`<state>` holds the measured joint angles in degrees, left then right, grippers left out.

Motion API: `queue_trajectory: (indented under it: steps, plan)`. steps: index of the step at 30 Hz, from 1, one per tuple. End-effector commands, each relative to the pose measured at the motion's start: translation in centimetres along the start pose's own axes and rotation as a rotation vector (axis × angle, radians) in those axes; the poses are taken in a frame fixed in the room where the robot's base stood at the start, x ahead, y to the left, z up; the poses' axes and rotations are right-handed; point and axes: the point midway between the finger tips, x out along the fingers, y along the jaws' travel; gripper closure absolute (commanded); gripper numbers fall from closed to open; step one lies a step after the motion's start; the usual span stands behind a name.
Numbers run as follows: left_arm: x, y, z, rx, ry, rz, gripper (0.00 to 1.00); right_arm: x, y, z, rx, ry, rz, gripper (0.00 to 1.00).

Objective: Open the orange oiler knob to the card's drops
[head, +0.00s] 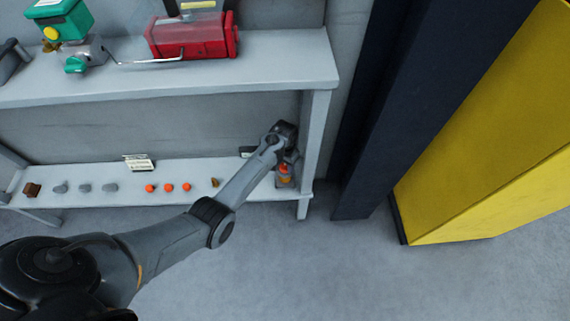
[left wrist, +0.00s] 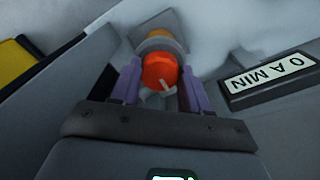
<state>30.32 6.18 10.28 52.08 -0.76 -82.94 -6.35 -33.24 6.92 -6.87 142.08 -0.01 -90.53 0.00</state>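The orange oiler knob (left wrist: 160,72) has a pale pointer line on its face, pointing toward the lower right in the left wrist view. The oiler, with its orange knob (head: 284,170), stands at the right end of the lower shelf. My left gripper (left wrist: 161,82) has its two purple fingers on either side of the knob; I cannot tell whether they press on it. In the head view my left gripper (head: 284,152) is at the oiler and partly hides it. A small white card (head: 139,163) stands on the lower shelf, its text too small to read. My right gripper is not in view.
A dark label plate (left wrist: 270,80) with upside-down lettering is close beside the right finger. Orange and grey small parts line the lower shelf (head: 232,190). A shelf leg (head: 313,140) is right of the oiler. The upper shelf (head: 200,80) overhangs, carrying red and green equipment.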

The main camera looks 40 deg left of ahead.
Motion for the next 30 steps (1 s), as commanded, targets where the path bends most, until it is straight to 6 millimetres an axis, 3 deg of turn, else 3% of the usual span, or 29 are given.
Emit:
queue_trajectory:
  steps: [1, 5, 17, 30]
  plan:
    - [0.0, 0.0, 0.0, 0.000, 0.000, 0.000, 0.67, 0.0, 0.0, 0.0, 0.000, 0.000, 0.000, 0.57]
    - [0.0, 0.0, 0.0, 0.000, 0.000, 0.000, 0.85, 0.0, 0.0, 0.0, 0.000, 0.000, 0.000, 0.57]
    - [-0.3, 0.0, 0.0, 0.082, -0.001, 0.000, 0.85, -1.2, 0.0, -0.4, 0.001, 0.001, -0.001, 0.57]
    - [-0.3, -0.2, 0.0, 0.443, -0.003, -0.001, 0.85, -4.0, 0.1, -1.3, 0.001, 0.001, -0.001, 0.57]
